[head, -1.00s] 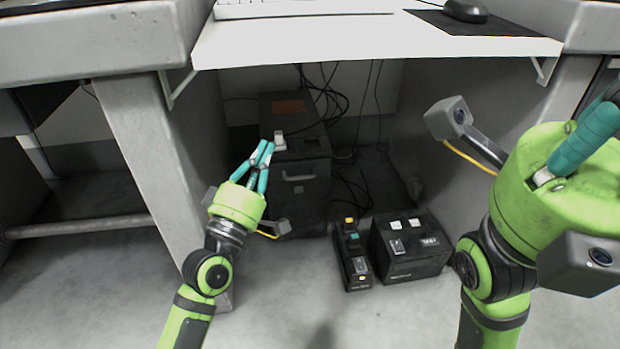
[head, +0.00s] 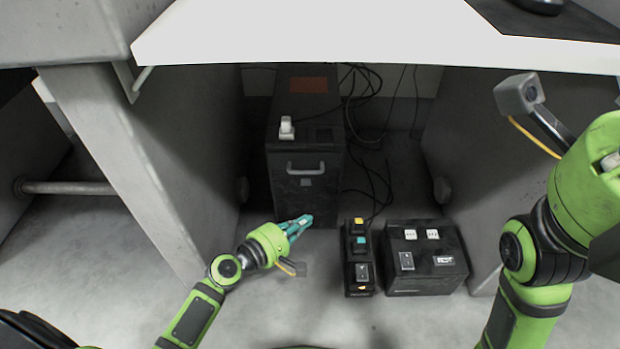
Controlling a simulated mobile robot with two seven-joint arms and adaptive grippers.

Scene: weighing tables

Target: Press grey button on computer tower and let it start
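The dark computer tower (head: 335,190) stands on the floor under the desk, with a handle on its front. A small grey square (head: 306,182) sits below the handle. A pale, raised switch-like part (head: 287,128) sits on its top. I cannot tell for sure which of these is the grey button. My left gripper (head: 310,218) is low in front of the tower's lower front, with its teal fingertips together and nothing seen between them. I cannot tell whether it touches the tower. My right gripper's green body is cut off at the right edge; its fingers are out of view.
A narrow black switch box (head: 350,270) and a wider black box with switches (head: 425,275) stand on the floor right of my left gripper. Cables (head: 375,185) hang behind. The white desk top (head: 330,35) overhangs, with grey side walls left and right.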

